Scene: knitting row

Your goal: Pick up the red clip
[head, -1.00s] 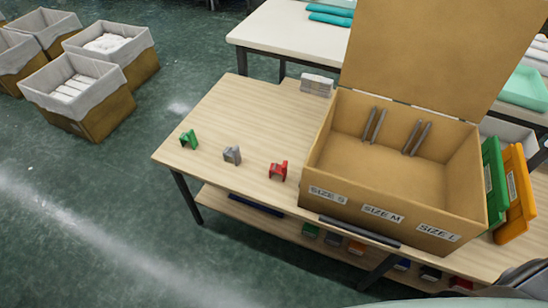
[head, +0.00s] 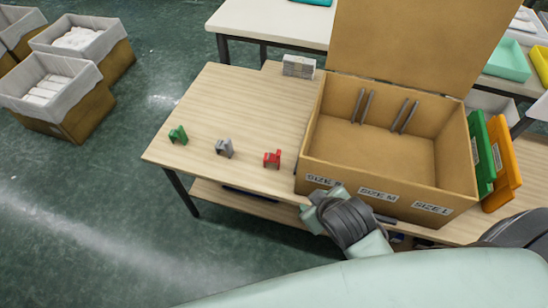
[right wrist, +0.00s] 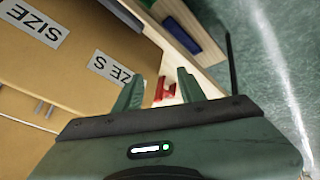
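The red clip (head: 272,159) stands on the wooden table, left of the big cardboard box. In the right wrist view the red clip (right wrist: 163,90) shows beyond and between my fingertips, apart from them. My right gripper (right wrist: 159,76) is open and empty. In the head view my right gripper (head: 318,206) is at the table's front edge, in front of the box and to the right of and nearer than the clip. My left gripper is not in view. A grey clip (head: 224,148) and a green clip (head: 178,135) stand further left.
The open cardboard box (head: 325,150), labelled by size, fills the table's right part. Green (head: 482,150) and orange (head: 503,165) panels lean at its right side. A small white block (head: 299,67) sits behind. The table (head: 215,100) is clear around the clips.

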